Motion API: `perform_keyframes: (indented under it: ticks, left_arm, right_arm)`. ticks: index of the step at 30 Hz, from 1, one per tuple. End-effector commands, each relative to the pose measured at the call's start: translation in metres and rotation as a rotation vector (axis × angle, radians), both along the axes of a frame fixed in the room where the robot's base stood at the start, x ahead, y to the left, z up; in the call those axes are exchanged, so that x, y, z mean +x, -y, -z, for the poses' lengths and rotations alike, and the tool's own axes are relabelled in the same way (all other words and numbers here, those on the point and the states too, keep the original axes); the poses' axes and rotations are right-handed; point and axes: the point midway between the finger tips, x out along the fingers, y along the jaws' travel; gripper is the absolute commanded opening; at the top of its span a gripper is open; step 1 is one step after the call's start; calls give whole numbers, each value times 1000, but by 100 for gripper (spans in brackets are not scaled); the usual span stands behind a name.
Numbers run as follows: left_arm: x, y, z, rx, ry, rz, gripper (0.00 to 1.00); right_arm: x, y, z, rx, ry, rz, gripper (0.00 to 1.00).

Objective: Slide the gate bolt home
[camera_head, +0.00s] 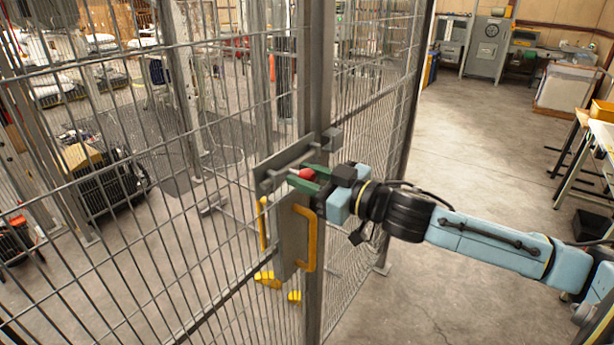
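The gate bolt (275,183) is a grey metal rod on a grey plate (285,158) fixed to the mesh gate. It has a red knob (306,174). A grey keeper block (332,138) shows at the post, right of the plate. My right gripper (303,179) comes in from the right, with its green fingers on either side of the red knob. The fingers look close around the knob, but I cannot tell whether they press on it. The far finger and the bolt's tip are partly hidden. My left gripper is not in view.
A yellow handle (308,238) is on the gate below the bolt, with another yellow handle (263,225) behind the mesh. The grey post (316,70) stands beside my gripper. The concrete floor (465,140) at right is open, with workbenches and machines further back.

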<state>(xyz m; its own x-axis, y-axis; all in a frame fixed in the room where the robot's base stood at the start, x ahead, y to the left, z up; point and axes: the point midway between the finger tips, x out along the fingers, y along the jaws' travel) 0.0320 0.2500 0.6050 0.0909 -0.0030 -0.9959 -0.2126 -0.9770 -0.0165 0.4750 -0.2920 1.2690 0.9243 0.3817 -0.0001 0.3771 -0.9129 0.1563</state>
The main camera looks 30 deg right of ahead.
Motion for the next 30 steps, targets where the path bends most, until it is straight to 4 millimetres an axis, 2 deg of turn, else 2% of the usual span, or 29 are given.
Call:
perform_keyframes:
  ticks: [1, 3, 4, 10, 18, 21, 30]
  left_arm:
    - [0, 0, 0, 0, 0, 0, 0]
    - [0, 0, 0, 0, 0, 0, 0]
    - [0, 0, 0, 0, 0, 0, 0]
    - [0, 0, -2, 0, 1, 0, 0]
    - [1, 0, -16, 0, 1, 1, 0]
    - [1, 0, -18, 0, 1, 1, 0]
    - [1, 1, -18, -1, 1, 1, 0]
  right_arm:
    - [0, 0, 0, 0, 0, 0, 11]
    - [0, 0, 0, 0, 0, 0, 1]
    - [0, 0, 0, 0, 0, 0, 0]
    - [2, 5, 0, -1, -2, 1, 0]
    - [21, 49, -2, -2, -3, 3, 0]
    - [24, 58, -1, -2, -1, 2, 0]
    - [25, 61, -1, 0, 2, 3, 0]
